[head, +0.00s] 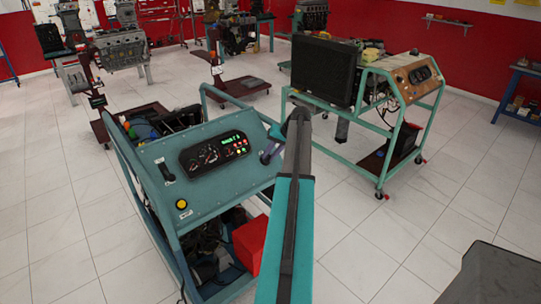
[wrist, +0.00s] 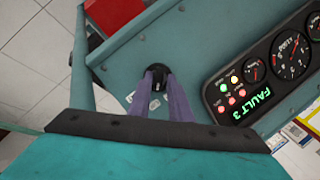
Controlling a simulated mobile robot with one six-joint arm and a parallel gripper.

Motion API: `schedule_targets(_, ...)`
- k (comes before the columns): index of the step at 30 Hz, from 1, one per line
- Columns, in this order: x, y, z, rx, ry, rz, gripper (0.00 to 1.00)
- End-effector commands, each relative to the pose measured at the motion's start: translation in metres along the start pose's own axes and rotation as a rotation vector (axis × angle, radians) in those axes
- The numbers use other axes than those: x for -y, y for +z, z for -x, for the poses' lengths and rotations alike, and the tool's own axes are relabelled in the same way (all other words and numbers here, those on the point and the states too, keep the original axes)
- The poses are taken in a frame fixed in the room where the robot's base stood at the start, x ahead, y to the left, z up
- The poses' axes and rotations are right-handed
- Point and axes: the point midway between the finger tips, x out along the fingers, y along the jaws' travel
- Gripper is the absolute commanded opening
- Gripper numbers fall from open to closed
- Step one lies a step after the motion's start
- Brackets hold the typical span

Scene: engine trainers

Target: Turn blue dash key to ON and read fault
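The blue trainer's dash panel (head: 215,158) is at the left centre of the head view. Its instrument cluster (head: 214,151) is lit, with a green display and several lit lamps. In the wrist view the cluster (wrist: 265,68) shows "FAULT 3" in green letters, with red lamps and a pale yellow one lit. The black key switch (wrist: 157,70) is right of the cluster in the head view, where my gripper hides it. My gripper (wrist: 157,82) has its two purple fingers closed on either side of the key. The gripper (head: 268,154) also shows in the head view.
A yellow button (head: 182,204) and a black lever (head: 166,172) are on the panel's left part. A red box (head: 250,243) sits in the frame below. A green trainer (head: 410,82) with a radiator stands to the right. Tiled floor (head: 400,225) between and in front is clear.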

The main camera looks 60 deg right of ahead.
Motion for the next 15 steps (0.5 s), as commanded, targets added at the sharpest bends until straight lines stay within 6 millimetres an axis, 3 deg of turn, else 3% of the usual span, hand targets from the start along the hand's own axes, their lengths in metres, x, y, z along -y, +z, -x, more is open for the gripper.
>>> schedule_targets(15,-0.0026,-0.0007,0.0033,-0.003,0.005,-0.001,0.28)
